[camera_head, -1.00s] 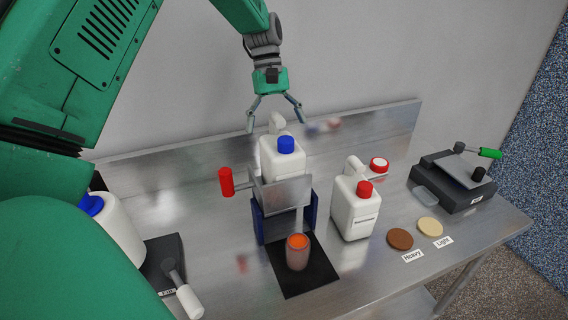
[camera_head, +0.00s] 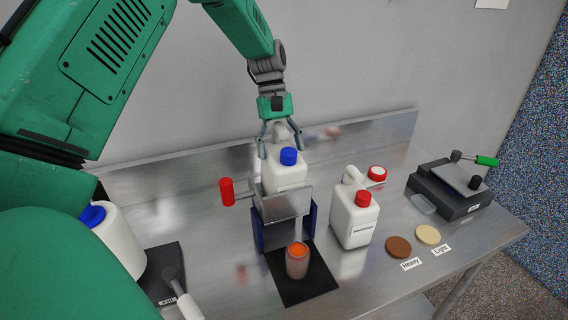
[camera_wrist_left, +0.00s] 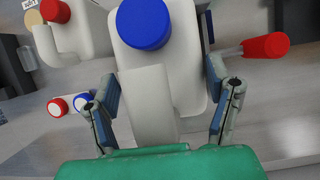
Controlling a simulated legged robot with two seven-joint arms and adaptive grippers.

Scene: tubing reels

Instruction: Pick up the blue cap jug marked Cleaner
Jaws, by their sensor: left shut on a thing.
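A white jug (camera_head: 287,176) with a blue cap (camera_head: 289,156) stands upright in a blue holder (camera_head: 271,228) behind a metal plate. Its lower front is hidden and I see no readable label on it. My left gripper (camera_head: 281,150) reaches down from above and behind and is shut on this jug at its handle. A second white jug (camera_head: 116,236) with a blue cap stands at the left, partly behind my arm. My right gripper is not in view.
An orange-filled cup (camera_head: 297,262) stands on a black mat before the holder. A red-handled lever (camera_head: 227,192) sticks out left. A red-capped jug (camera_head: 355,217) stands close right. Discs (camera_head: 399,247) and a dark device (camera_head: 450,189) lie farther right. A metal backsplash (camera_head: 380,139) runs behind.

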